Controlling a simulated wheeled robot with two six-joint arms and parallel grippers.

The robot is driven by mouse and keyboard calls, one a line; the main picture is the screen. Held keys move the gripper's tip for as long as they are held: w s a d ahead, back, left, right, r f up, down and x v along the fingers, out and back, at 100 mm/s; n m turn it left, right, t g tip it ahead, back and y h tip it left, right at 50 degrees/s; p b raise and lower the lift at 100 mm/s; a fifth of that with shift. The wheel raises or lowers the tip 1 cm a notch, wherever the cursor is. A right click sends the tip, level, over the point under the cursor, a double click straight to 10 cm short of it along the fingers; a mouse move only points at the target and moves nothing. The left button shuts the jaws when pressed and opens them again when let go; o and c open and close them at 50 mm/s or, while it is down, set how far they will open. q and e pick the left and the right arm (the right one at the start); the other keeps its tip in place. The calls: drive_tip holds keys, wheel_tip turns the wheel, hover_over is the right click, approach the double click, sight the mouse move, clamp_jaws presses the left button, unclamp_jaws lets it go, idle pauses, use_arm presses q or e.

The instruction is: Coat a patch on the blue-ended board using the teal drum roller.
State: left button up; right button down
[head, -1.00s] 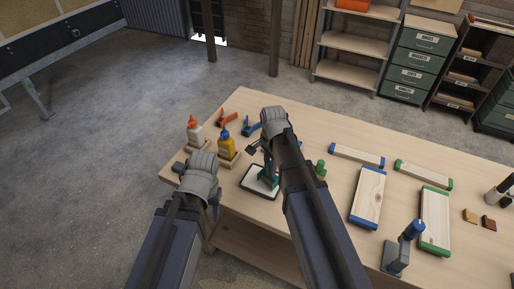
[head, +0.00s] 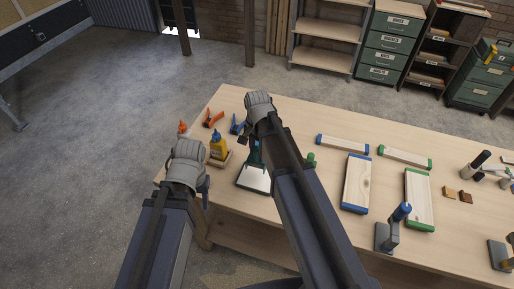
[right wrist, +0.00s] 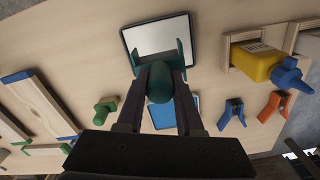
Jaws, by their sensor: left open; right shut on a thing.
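The wide blue-ended board (head: 356,188) lies flat on the bench, right of my right arm. A narrow blue-ended piece (head: 343,144) lies behind it. My right gripper (right wrist: 163,95) is shut on the teal drum roller (right wrist: 159,83); in the head view the roller (head: 254,154) shows partly beside my arm, over the far part of a dark-rimmed white tray (head: 254,180). The tray also shows in the right wrist view (right wrist: 160,37). I cannot tell whether the roller touches it. My left gripper (head: 203,187) is open and empty at the bench's left end.
Glue bottles, the yellow one (head: 218,148) nearest, and orange (head: 213,117) and blue clamps stand left. A blue panel (right wrist: 172,112) lies under my right gripper. A green-ended board (head: 420,200) and a blue-handled tool (head: 393,229) are right of the blue-ended board.

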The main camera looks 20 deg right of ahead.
sight(257, 162)
drive_tip(key=shift+f, duration=0.15)
wheel_tip(257, 162, down, 6)
drive_tip(key=b, duration=0.6)
drive_tip(key=shift+s+f+b, duration=0.1)
drive_tip(key=shift+f+b, duration=0.35)
drive_tip(key=shift+b, duration=0.15)
idle(1.9)
wheel_tip(257, 162, up, 7)
drive_tip(key=p, duration=0.7)
idle(0.3)
idle(0.4)
wheel_tip(257, 162, down, 6)
drive_tip(key=b, duration=0.5)
drive_tip(key=shift+r+b, duration=0.1)
drive_tip(key=shift+b, duration=0.25)
drive_tip(key=shift+r, duration=0.1)
